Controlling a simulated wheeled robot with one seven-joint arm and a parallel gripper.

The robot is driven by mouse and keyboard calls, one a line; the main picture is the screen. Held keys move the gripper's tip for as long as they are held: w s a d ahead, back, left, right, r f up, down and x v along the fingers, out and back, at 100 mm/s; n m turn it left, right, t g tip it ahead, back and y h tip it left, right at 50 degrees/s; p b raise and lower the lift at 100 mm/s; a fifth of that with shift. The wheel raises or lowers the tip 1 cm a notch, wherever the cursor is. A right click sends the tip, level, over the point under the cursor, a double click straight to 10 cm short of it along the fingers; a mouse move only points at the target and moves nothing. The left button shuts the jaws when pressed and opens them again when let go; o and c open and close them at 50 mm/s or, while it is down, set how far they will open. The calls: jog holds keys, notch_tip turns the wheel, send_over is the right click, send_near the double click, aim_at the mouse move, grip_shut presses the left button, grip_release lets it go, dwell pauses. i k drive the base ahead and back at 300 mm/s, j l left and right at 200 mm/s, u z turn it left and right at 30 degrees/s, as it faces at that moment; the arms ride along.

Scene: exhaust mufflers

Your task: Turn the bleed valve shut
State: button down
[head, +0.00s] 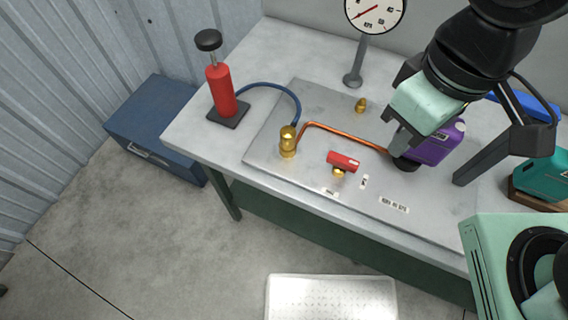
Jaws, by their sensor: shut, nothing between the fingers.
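The bleed valve has a red bar handle (344,161) on a brass stem, on the metal plate (270,155) on the table. The handle lies roughly left to right in the picture, tilted slightly down to the right. Two small white labels sit by the valve, one in front (330,193) and one to its right (364,183); their words are too small to read surely. My gripper (398,148) is shut and empty, pointing down to the right of the handle and apart from it in the picture. It hides the right end of the copper pipe (345,132).
A red hand pump (220,90) with a blue hose stands at the left, joined to a brass fitting (288,141). A round gauge (375,12) stands at the back. A purple container (438,147) is behind my gripper. The plate's front left is clear.

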aim_at(340, 161)
jog(key=j+u, duration=0.25)
jog(key=k+j, duration=0.1)
jog(key=j, duration=0.4)
jog(key=k+j, duration=0.1)
jog(key=j, duration=0.45)
jog(key=k+j, duration=0.1)
jog(key=j, duration=0.4)
